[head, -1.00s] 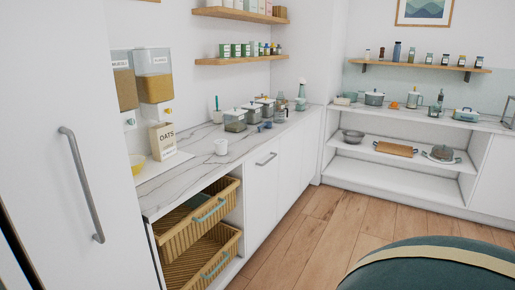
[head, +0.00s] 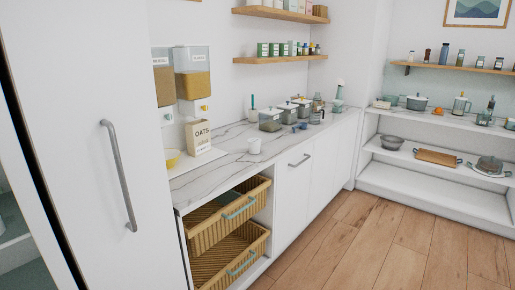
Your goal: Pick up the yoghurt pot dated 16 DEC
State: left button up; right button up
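I see no yoghurt pot that I can identify and no 16 DEC date in the head view. A tall white door (head: 85,120) with a grey vertical handle (head: 118,175) fills the left side. At the far left edge, beyond a dark gap, a strip of another space with pale shelf-like surfaces (head: 12,235) shows; its contents cannot be made out. Neither of my grippers is in view.
Shelves (head: 440,180) stand at the right. The wooden floor (head: 385,245) is clear.

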aim_at(254, 144)
jog(key=i+z, duration=0.3)
jog(key=i, duration=0.85)
